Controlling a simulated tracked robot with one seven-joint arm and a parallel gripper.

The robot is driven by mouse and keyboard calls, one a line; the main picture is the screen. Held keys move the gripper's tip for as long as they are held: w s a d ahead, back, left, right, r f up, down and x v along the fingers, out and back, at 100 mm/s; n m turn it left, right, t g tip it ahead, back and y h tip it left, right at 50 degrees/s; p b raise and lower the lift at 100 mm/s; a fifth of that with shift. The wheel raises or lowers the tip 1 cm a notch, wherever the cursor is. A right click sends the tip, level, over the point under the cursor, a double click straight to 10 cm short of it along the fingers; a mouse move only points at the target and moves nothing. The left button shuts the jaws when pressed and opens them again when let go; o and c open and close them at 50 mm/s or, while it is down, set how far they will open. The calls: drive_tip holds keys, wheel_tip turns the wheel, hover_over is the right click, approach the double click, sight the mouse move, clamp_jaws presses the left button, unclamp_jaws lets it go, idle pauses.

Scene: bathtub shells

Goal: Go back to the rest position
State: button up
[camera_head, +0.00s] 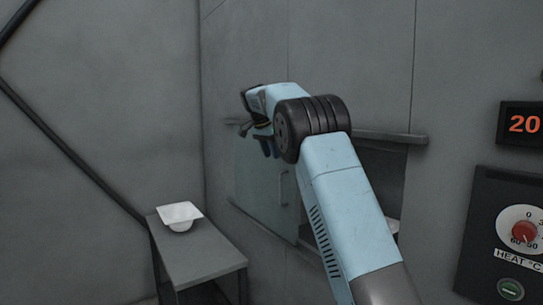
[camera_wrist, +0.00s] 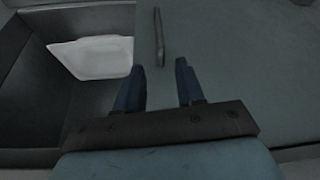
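My gripper (camera_head: 264,142) is raised in front of a grey-green door panel on the back wall, partly hidden by my wrist in the head view. In the wrist view its two dark blue fingers (camera_wrist: 160,66) stand apart with nothing between them. The door panel (camera_head: 258,185) has a vertical handle (camera_head: 283,188). The handle also shows beyond the fingertips in the wrist view (camera_wrist: 159,38), apart from them. A white shell (camera_wrist: 95,58) lies in a dark recess left of the panel in the wrist view.
Another white shell (camera_head: 181,213) sits on a grey bench (camera_head: 208,262) at lower left. A dark opening (camera_head: 385,175) right of the panel is partly hidden by my arm. A control panel with a red dial (camera_head: 523,232) and a red display (camera_head: 524,124) are on the right wall.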

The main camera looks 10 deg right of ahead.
drive_tip(key=s+d+r+n+t+y, duration=0.1)
drive_tip(key=s+d+r+n, duration=0.2)
drive_tip(key=s, duration=1)
drive_tip(key=s+d+r+n+y, duration=0.2)
drive_tip(key=s+d, duration=0.2)
drive_tip(key=s, duration=0.9)
drive_tip(key=s+f+n, duration=0.2)
drive_tip(key=s+f, duration=0.3)
drive_tip(key=s, duration=0.4)
drive_tip(key=s+f+n+t, duration=0.1)
drive_tip(key=s+f, duration=0.4)
drive_tip(key=s, duration=0.5)
drive_tip(key=s+f+n+t, duration=0.1)
drive_tip(key=s+f+n, duration=0.1)
drive_tip(key=s+f, duration=0.3)
drive_tip(key=s, duration=0.4)
drive_tip(key=shift+s+a+n+y, duration=0.3)
drive_tip(key=shift+s+a+n, duration=0.1)
drive_tip(key=shift+d, duration=0.1)
